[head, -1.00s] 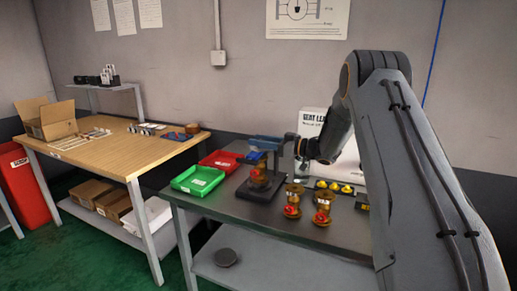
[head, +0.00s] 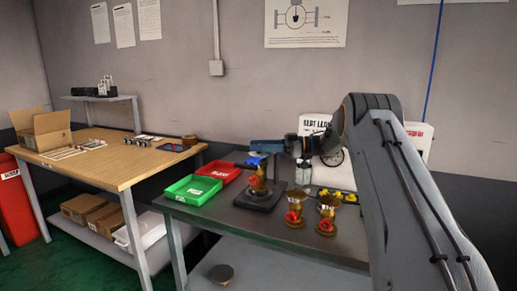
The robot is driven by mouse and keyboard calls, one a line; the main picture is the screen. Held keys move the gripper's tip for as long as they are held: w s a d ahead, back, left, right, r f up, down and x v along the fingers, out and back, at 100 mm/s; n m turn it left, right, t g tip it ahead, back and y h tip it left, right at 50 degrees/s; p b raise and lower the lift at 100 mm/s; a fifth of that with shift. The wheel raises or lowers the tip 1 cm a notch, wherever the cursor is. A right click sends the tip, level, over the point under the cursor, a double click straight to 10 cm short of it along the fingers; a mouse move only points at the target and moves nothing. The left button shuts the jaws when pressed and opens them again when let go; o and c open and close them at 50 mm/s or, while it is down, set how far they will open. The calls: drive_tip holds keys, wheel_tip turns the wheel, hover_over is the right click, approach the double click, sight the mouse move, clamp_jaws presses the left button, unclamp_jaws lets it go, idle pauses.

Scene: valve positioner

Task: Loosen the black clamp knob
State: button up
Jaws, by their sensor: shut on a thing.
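The clamp fixture stands on the grey workbench, its dark base plate (head: 270,198) under a brass valve (head: 257,184) with a red handwheel. A blue clamp part (head: 254,160) shows above the valve. My gripper (head: 254,147) comes in level from the right at the top of the fixture, with its blue-grey jaws shut. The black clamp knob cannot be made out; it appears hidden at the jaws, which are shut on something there.
Two brass valves with red handwheels (head: 294,218) (head: 326,226) stand right of the fixture, with yellow parts (head: 347,196) behind. A green tray (head: 193,190) and a red tray (head: 219,171) lie to the left. A wooden table (head: 110,160) stands further left.

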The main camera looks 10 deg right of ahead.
drive_tip(key=shift+w+r, duration=0.1)
drive_tip(key=shift+r, duration=0.05)
drive_tip(key=o, duration=1.1)
drive_tip(key=shift+c, duration=0.2)
drive_tip(key=shift+d, duration=0.1)
drive_tip(key=b+v, duration=0.1)
drive_tip(key=v, duration=0.6)
drive_tip(key=shift+d, duration=0.35)
